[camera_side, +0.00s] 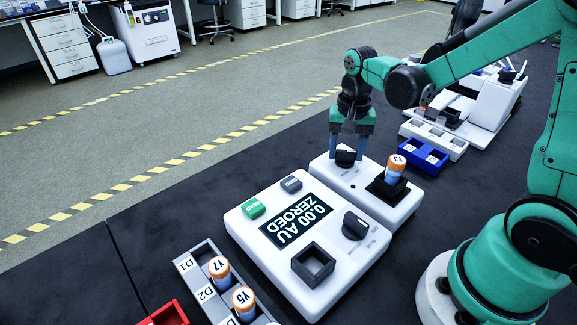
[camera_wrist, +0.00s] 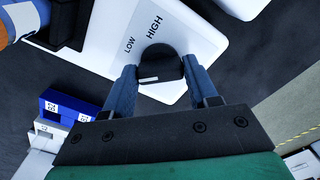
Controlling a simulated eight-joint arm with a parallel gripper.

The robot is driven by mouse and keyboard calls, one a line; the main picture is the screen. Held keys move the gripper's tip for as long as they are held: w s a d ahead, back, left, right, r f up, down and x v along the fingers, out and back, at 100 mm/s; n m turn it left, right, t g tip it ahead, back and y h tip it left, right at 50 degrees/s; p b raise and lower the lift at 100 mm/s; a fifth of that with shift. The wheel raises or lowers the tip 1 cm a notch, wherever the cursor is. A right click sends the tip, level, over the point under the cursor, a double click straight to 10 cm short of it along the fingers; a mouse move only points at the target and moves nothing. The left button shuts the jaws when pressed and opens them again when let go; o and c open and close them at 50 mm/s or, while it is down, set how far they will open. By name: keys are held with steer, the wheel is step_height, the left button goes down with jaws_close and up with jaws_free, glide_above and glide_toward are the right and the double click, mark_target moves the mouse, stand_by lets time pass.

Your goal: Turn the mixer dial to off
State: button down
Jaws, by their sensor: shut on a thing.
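The mixer (camera_side: 399,208) is a white box with a dark pad holding an orange-capped vial (camera_side: 395,168) labelled Y3. Its black dial (camera_side: 345,160) is at the far left end. My gripper (camera_side: 347,155) points down over that end, a finger on each side of the dial, shut on it. In the wrist view the dial (camera_wrist: 160,65) sits between my blue fingers (camera_wrist: 159,76). The words LOW and HIGH show on the panel beside it. A short white mark shows on the dial's near left part. An OFF label is not visible.
A white reader (camera_side: 300,292) showing "0.00 AU ZEROED" stands in front, with its own black dial (camera_side: 355,225). A grey rack (camera_side: 205,286) holds vials at the lower left. A blue rack (camera_side: 423,155) and another white device (camera_side: 485,105) stand behind right.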

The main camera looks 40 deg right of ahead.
mark_target(346, 152)
steer(key=shift+n, duration=0.8)
steer(key=shift+c, duration=1.2)
jaws_free()
steer(key=shift+r, duration=0.1)
steer(key=shift+r, duration=2.7)
